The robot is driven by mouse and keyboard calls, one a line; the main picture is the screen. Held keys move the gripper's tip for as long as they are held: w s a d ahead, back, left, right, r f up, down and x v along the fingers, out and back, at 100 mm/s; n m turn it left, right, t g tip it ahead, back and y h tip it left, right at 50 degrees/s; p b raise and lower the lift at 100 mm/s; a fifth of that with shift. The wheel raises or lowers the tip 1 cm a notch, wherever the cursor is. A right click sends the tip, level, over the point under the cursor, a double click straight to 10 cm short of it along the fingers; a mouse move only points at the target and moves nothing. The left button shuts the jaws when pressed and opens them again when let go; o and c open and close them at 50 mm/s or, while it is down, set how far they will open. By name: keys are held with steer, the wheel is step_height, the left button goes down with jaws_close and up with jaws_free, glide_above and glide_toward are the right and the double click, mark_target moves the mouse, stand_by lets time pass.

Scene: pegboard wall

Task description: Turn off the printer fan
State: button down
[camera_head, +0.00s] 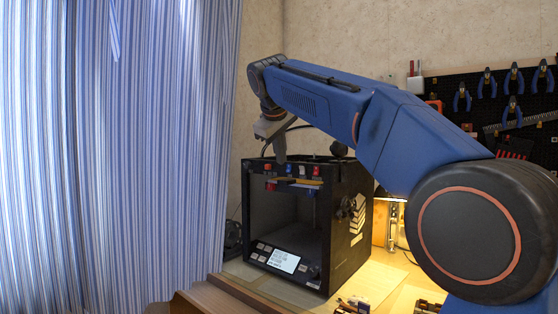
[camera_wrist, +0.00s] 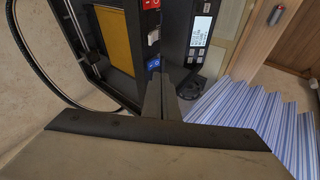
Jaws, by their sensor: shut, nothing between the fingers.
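The black printer (camera_head: 357,215) stands on the bench in the head view, with an open front and a lit display (camera_head: 285,260) at its lower front. Along its top front edge are small switches: a red one (camera_head: 268,167), a blue one (camera_head: 289,169), a pale one (camera_head: 303,171) and another red one (camera_head: 316,171). I cannot read which is the fan's. My gripper (camera_head: 281,160) is shut and empty, pointing down at this edge. In the wrist view its fingertips (camera_wrist: 161,76) are close to the blue switch (camera_wrist: 152,64); I cannot tell whether they touch.
A blue striped curtain (camera_head: 150,150) hangs at the left. A pegboard (camera_head: 470,115) with pliers is on the right wall. A wooden edge (camera_head: 220,295) lies in front of the printer. A dark cable (camera_wrist: 35,60) curves beside the printer in the wrist view.

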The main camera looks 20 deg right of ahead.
steer(key=w+d+r+v, duration=0.1)
steer(key=v, duration=0.9)
steer(key=shift+r, duration=0.2)
steer(key=shift+d, duration=0.1)
steer(key=shift+s+f+g+y, duration=0.2)
steer(key=shift+f+g+y, duration=0.1)
steer(key=shift+g+y, duration=0.6)
